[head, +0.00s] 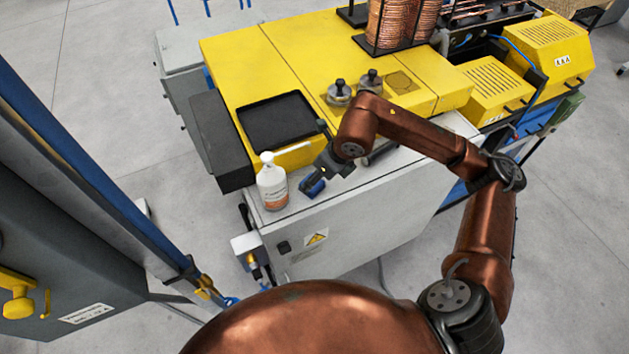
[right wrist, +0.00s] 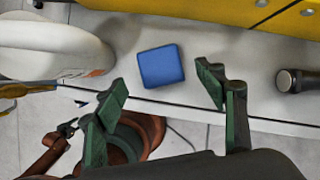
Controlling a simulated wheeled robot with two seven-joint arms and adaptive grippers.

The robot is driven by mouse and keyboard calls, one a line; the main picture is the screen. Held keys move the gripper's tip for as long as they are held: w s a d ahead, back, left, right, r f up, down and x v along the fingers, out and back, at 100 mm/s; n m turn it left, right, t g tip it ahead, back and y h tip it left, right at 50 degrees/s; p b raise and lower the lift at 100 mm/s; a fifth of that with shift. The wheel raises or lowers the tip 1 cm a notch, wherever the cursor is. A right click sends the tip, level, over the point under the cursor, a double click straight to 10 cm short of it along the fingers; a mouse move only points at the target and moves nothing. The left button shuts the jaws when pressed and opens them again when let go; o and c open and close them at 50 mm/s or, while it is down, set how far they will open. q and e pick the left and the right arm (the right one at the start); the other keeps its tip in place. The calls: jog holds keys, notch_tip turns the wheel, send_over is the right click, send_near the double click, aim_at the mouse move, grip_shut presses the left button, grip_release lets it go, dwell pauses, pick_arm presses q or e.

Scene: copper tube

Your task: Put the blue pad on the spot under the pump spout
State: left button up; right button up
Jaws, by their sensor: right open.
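The blue pad (head: 313,188) lies on the grey-white cabinet top near its front edge, to the right of the white pump bottle (head: 272,187). In the right wrist view the pad (right wrist: 161,66) shows whole as a rounded square, with the bottle (right wrist: 50,52) at left. My right gripper (head: 319,174) is over the pad, partly covering it in the head view. Its green fingers (right wrist: 162,84) are open, with the pad beyond and between their tips; no contact shows. The spot under the spout cannot be made out. My left gripper is not in view.
A yellow machine (head: 250,60) with a black tray (head: 277,118) stands behind the cabinet top. A dark cylindrical object (right wrist: 297,80) lies to the right of the pad. The front edge of the top is close to the pad.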

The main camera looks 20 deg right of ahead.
jog(key=v, duration=0.7)
jog(key=shift+r+b, duration=0.25)
jog(key=shift+b, duration=0.15)
